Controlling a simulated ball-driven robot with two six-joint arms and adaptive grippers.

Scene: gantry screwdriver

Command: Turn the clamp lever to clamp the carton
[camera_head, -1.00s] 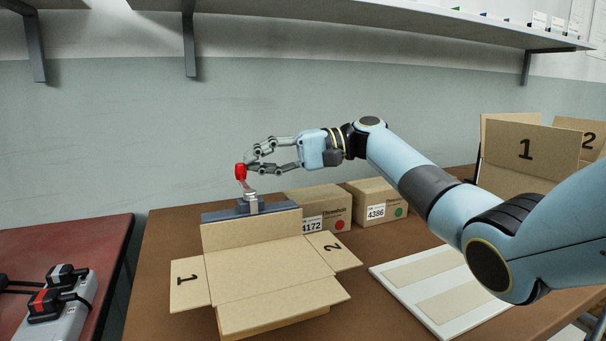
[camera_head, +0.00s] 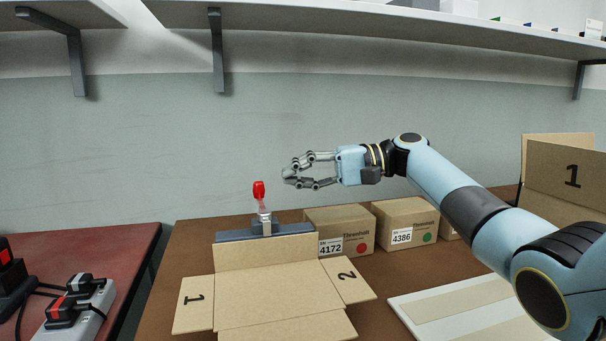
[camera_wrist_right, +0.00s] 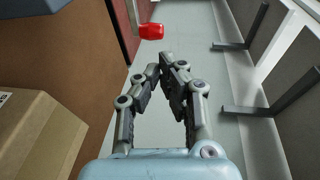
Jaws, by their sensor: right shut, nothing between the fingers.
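The clamp (camera_head: 265,225) stands at the far edge of the flattened carton (camera_head: 280,287), with its red-tipped lever (camera_head: 259,191) pointing up. The carton lies open, with flaps marked 1 and 2 spread to the sides. My right gripper (camera_head: 286,177) is shut and empty, to the right of the lever's red tip and apart from it. In the right wrist view the fingertips (camera_wrist_right: 165,66) are together, and the red tip (camera_wrist_right: 151,31) shows beyond them, to the upper left. My left gripper is not in view.
Two labelled boxes, 4172 (camera_head: 339,231) and 4386 (camera_head: 404,222), stand right of the clamp. A white board (camera_head: 460,305) lies at front right, and an open carton marked 1 (camera_head: 568,180) stands behind it. A shelf (camera_head: 400,22) runs overhead.

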